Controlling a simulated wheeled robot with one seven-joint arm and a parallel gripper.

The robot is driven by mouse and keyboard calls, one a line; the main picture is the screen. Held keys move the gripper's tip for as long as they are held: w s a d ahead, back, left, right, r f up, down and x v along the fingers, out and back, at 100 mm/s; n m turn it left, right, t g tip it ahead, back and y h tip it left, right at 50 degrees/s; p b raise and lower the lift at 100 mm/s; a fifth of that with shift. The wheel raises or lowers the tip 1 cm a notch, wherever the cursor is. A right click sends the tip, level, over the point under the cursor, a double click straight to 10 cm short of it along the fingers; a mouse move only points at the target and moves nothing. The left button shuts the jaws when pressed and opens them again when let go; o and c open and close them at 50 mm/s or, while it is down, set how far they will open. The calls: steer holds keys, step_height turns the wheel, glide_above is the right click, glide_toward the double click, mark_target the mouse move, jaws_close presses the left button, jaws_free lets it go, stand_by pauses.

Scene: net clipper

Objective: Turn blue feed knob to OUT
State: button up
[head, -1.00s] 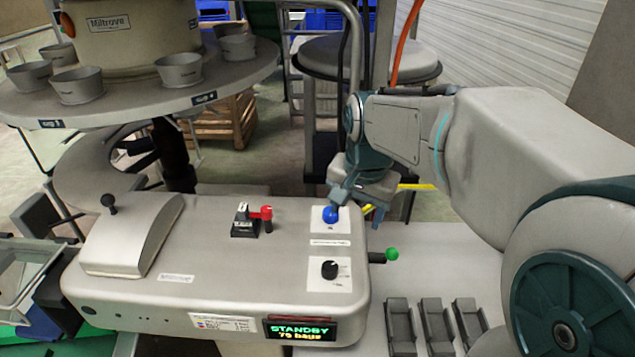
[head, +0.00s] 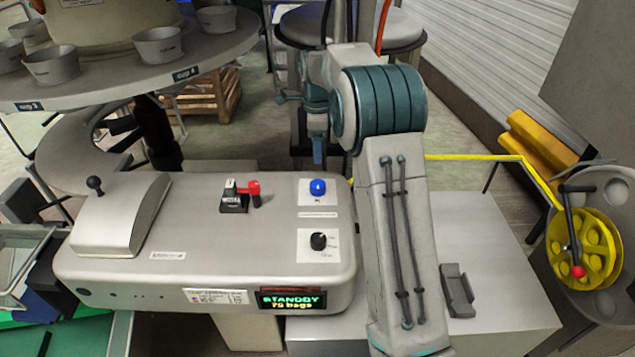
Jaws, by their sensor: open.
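The blue feed knob (head: 317,187) is a small round-topped knob on a white label plate at the upper right of the grey console (head: 200,270). Its label is too small to read. My gripper (head: 304,128) is behind and above the knob, apart from it, with nothing seen between its fingers. One finger points down just beyond the console's back edge. The display (head: 291,300) reads STANDBY and a bag count.
A black knob (head: 318,240) sits in front of the blue one. A red-handled lever (head: 253,188) stands to the left on the console. A round table with metal cups (head: 160,46) is at the back left. A yellow wheel (head: 582,250) is at the far right.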

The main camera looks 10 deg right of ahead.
mark_target(317, 184)
step_height(317, 184, down, 14)
steer(key=p, duration=0.2)
steer(key=shift+r+p, duration=0.25)
steer(key=shift+p, duration=0.15)
steer(key=c, duration=1)
